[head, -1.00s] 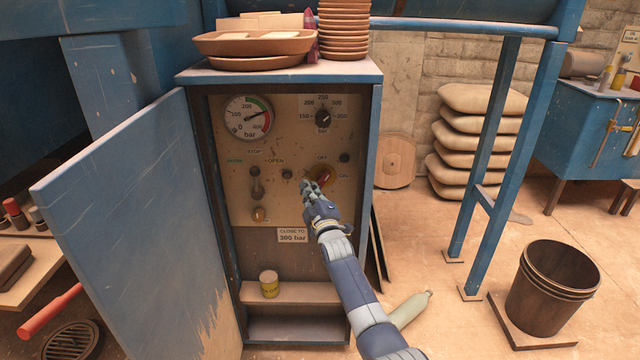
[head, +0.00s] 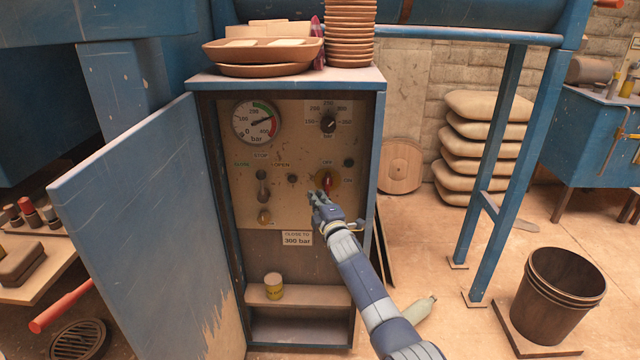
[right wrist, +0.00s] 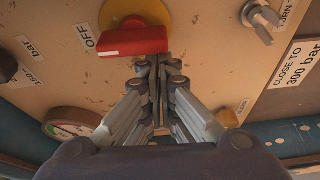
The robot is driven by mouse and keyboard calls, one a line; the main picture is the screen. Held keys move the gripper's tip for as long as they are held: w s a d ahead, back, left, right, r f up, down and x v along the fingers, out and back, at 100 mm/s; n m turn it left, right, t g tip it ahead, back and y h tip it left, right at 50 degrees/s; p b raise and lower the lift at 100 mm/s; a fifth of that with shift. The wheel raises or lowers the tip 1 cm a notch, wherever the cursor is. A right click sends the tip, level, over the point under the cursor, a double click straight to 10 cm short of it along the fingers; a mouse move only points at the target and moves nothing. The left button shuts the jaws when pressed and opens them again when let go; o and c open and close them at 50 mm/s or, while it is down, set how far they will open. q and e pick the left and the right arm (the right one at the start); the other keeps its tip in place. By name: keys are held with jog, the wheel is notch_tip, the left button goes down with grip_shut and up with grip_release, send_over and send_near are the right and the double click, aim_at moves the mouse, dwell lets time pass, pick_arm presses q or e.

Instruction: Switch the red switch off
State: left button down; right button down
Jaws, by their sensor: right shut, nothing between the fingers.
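The red switch (head: 327,185) sits on a yellow round plate on the right part of the cabinet's control panel (head: 290,215). Its handle stands about upright and points to the OFF label (head: 327,163); the ON label is to its right. In the right wrist view the red handle (right wrist: 132,42) also points to the OFF label (right wrist: 83,35). My right gripper (head: 314,194) is shut and empty, its fingertips just below and left of the handle. In the right wrist view the fingertips (right wrist: 158,65) are close beside the handle; I cannot tell if they touch. My left gripper is out of view.
The open blue cabinet door (head: 145,225) stands left of the panel. A pressure gauge (head: 256,122), a selector knob (head: 328,122) and a metal toggle (head: 262,188) share the panel. A small yellow can (head: 273,286) stands on the shelf below. A bucket (head: 555,300) stands on the right.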

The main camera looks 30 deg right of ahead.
dwell(0.3)
jog(key=v, duration=1.2)
dwell(0.6)
